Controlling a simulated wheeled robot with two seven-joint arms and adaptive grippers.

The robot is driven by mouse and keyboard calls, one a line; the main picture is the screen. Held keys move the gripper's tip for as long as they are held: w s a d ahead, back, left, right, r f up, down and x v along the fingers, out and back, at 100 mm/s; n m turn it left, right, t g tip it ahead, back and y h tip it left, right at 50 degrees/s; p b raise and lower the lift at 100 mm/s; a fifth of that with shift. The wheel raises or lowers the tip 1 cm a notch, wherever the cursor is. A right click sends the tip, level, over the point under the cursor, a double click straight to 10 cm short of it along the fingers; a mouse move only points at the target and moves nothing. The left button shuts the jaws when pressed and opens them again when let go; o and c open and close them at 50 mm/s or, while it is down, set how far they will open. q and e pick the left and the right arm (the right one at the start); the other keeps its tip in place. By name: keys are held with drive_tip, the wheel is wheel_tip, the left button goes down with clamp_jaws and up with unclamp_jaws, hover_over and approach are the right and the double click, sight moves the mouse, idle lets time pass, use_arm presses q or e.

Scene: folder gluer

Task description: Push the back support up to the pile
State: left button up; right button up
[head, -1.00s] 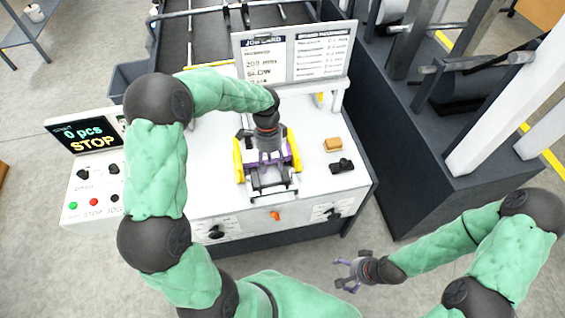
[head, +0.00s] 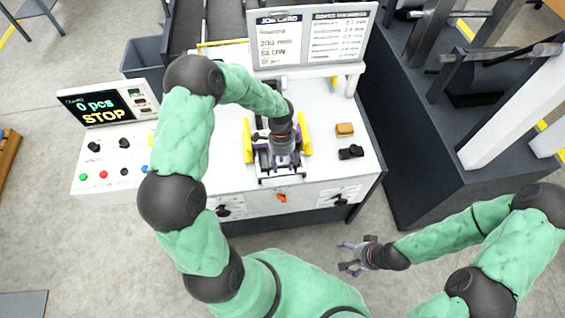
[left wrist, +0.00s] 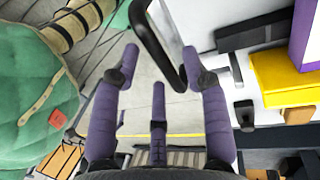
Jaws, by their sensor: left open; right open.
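My left gripper (head: 280,158) is low over the white feeder table, between two yellow side guides (head: 249,142). In the left wrist view its purple fingers (left wrist: 158,72) are spread open with nothing clasped. A dark bar frame (left wrist: 163,45) stands beside and between the fingertips there; it may be the back support, but I cannot tell for sure. The arm and gripper hide most of the space between the guides in the head view, and I cannot make out the pile. My right gripper (head: 352,258) is open and empty over the floor, in front of the table.
A tan block (head: 344,129) and a small black part (head: 351,152) lie on the table right of the guides. The job card board (head: 312,37) stands behind. The control panel (head: 105,105) at left reads 0 pcs, STOP. A dark machine frame (head: 440,165) rises on the right.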

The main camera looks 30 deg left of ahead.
use_arm(q)
clamp_jaws()
drive_tip(key=w+a+b, duration=0.2)
drive_tip(key=w+a, duration=0.5)
drive_tip(key=w, duration=0.2)
drive_tip(key=shift+w, duration=0.4)
unclamp_jaws()
wheel_tip(320, 180, up, 12)
drive_tip(key=w+a, duration=0.1)
drive_tip(key=w, duration=0.1)
drive_tip(key=shift+a+f, duration=0.15)
drive_tip(key=shift+a, duration=0.1)
